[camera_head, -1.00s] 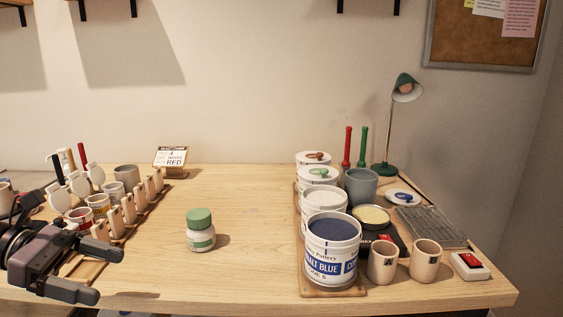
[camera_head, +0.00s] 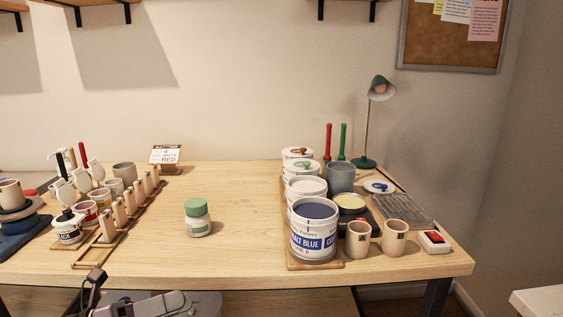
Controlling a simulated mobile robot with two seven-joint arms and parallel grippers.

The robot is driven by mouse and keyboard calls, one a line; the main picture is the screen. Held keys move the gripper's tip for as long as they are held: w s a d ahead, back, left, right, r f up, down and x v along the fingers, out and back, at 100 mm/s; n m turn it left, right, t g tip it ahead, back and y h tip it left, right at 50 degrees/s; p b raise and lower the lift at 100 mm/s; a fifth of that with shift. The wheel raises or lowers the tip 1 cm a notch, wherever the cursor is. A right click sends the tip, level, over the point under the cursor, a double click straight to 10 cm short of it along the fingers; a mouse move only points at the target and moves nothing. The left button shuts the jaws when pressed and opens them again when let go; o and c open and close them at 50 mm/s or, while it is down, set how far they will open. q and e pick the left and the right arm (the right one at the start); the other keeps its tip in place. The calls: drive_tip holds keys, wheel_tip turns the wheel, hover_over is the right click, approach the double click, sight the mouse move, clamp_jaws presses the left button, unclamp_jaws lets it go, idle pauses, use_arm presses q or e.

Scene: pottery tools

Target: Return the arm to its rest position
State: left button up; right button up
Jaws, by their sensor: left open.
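My left gripper (camera_head: 150,306) shows at the bottom edge of the head view, left of the middle. It is below and in front of the table's front edge, clear of everything on the table. It is open, with nothing seen between its fingers, and is partly cut off by the frame. My right gripper is not in view. The wooden table (camera_head: 240,255) stands beyond the left gripper.
A green-lidded jar (camera_head: 197,218) stands alone mid-table. A cobalt blue tub (camera_head: 313,232), two cups (camera_head: 359,240) and a lamp (camera_head: 379,90) are at right.

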use_arm(q)
wheel_tip(320, 180, down, 10)
drive_tip(key=s+d+n+t+y+p, duration=0.2)
drive_tip(key=n+t+y, duration=0.6)
drive_tip(key=n, duration=1.3)
drive_tip(key=s+a+f+n+g+y, duration=0.1)
drive_tip(key=s+f+n+g+y, duration=0.1)
drive_tip(key=s+f+n, duration=0.5)
drive_tip(key=s+a+f+n+g+y, duration=0.2)
drive_tip(key=s+f+n+g+y, duration=0.1)
drive_tip(key=s+f+n+y, duration=0.2)
drive_tip(key=s+f+n, duration=0.2)
drive_tip(key=s+n, duration=0.1)
drive_tip(key=n, duration=0.1)
drive_tip(key=shift+s+a+f, duration=0.15)
drive_tip(key=shift+a+f, duration=0.05)
drive_tip(key=shift+a, duration=0.05)
